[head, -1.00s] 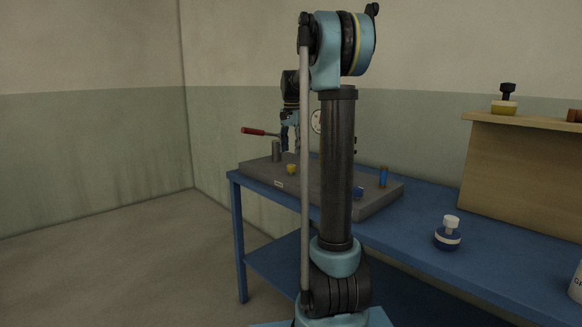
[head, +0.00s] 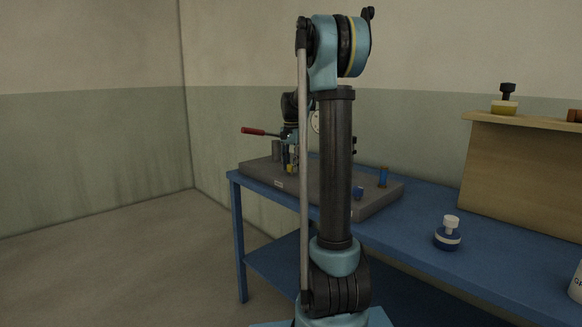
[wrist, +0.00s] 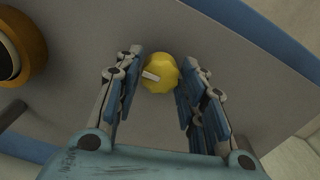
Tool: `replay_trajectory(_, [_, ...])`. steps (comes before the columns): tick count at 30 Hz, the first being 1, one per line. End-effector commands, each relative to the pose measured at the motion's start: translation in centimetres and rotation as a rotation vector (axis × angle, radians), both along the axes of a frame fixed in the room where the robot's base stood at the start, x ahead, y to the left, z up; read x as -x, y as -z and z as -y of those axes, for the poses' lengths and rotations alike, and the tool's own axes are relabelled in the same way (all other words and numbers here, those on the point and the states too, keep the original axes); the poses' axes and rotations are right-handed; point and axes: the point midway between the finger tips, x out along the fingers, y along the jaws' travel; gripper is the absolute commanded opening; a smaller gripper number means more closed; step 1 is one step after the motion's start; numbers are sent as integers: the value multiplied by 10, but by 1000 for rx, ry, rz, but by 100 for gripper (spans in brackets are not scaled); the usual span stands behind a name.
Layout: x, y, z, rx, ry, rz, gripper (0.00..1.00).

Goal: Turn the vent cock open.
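The vent cock appears to be the yellow lobed knob (wrist: 159,73) with a white mark on its top, on the grey panel (wrist: 215,50). In the wrist view it sits between the two fingers of my gripper (wrist: 160,64). The fingers are open, one on each side. A narrow gap shows at the left finger; the right finger is very close to the knob, and I cannot tell if it touches. In the head view my gripper (head: 291,150) points down over the yellow knob (head: 291,168), which is partly hidden.
The grey panel (head: 262,174) lies on a blue table (head: 400,232). A red-handled lever (head: 254,131), a grey cylinder (head: 276,150) and blue fittings (head: 383,177) stand around. An orange ring (wrist: 35,40) is left in the wrist view. A blue bottle (head: 447,236) stands right.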

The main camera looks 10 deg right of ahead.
Motion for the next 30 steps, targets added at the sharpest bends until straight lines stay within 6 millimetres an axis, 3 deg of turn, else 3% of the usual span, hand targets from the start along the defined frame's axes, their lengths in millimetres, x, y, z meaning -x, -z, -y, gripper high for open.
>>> replay_trajectory(1, [0,0,0,0,0,0,17])
replay_trajectory(3, [0,0,0,0,0,0,7])
replay_trajectory(16, [-1,0,0,0,-62,1,7])
replay_trajectory(30, [-2,0,-1,0,-440,2,7])
